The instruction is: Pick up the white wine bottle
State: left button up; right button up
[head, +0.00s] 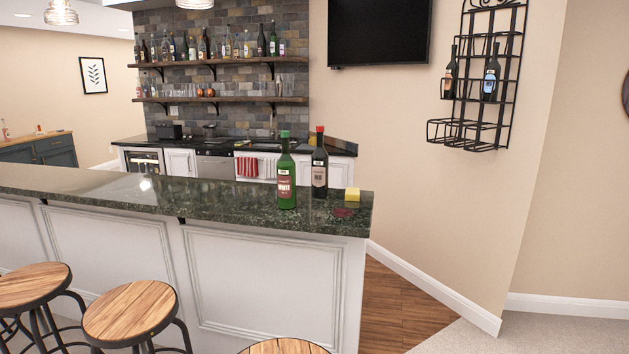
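The white wine bottle (286,178) is green glass with a green cap and a red and white label that reads "WHITE". It stands upright on the dark green stone bar top (225,207), near its right end. A darker bottle (320,170) with a red cap and a pale label stands upright behind it to the right, a small gap apart. Neither of my grippers shows in the head view.
A yellow block (352,194) and a flat dark red item (345,212) lie right of the bottles. Wooden stools (130,312) stand before the bar. Wood floor (400,305) is clear past its right end. A wall rack (480,75) holds bottles.

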aim_at(286, 166)
jog(key=i+l+u, duration=0.1)
jog(key=l, duration=0.3)
jog(key=i+l, duration=0.2)
jog(key=l, duration=0.2)
jog(key=i+l+u, duration=0.15)
jog(key=l, duration=0.25)
jog(key=i+l+u, duration=0.1)
jog(key=l, duration=0.3)
jog(key=i+l+u, duration=0.1)
jog(key=l, duration=0.3)
jog(key=i+l, duration=0.15)
jog(key=l, duration=0.3)
jog(key=i+l+u, duration=0.15)
jog(key=l, duration=0.3)
